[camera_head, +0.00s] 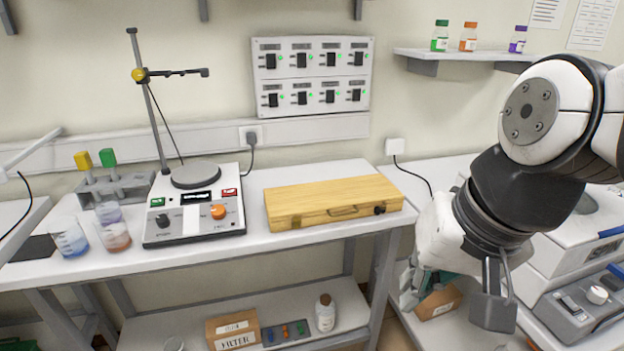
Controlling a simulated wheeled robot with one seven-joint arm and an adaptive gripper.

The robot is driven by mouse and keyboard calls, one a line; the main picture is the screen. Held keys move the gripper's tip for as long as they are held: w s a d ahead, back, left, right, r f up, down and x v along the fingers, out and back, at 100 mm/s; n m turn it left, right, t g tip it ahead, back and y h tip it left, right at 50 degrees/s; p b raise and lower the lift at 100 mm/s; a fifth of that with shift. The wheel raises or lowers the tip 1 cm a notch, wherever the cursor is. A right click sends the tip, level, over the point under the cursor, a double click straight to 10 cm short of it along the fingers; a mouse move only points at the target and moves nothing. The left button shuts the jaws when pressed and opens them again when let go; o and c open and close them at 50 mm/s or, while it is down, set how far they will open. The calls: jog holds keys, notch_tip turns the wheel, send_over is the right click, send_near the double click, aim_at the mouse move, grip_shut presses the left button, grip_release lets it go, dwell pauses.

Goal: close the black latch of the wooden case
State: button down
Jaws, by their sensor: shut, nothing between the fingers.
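The wooden case (330,196) lies flat on the white bench with its lid down. Its front side faces me and has a handle (343,211) in the middle. The black latch (380,209) is near the right end of the front; it is too small to tell whether it is fastened. A second, lighter clasp (297,221) is near the left end. My gripper (410,292) is to the right of the case and lower in the picture, apart from it. It is shut and empty, and its fingertips are only partly clear.
A hotplate stirrer (195,218) with a stand is left of the case, with beakers (70,238) beyond it. A lower shelf holds a filter box (232,330) and a bottle (325,312). A grey instrument (575,305) stands at the right. The space before the case's front is clear.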

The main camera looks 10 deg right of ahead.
jog(key=w+a+f+m+y+b, duration=0.2)
jog(key=w+f+m+y, duration=0.15)
jog(key=w+m, duration=0.6)
jog(key=m+t+b, duration=0.4)
jog(key=m+t, duration=0.3)
jog(key=m, duration=1.8)
send_near(368, 223)
jog(key=shift+s+d+r+y, duration=0.25)
jog(key=shift+s+d+r, duration=0.65)
jog(key=shift+s+d, duration=0.1)
jog(key=shift+g, duration=0.3)
jog(key=shift+a, duration=0.1)
jog(key=b+x, duration=0.1)
jog(key=x, duration=0.9)
jog(key=shift+b, duration=0.35)
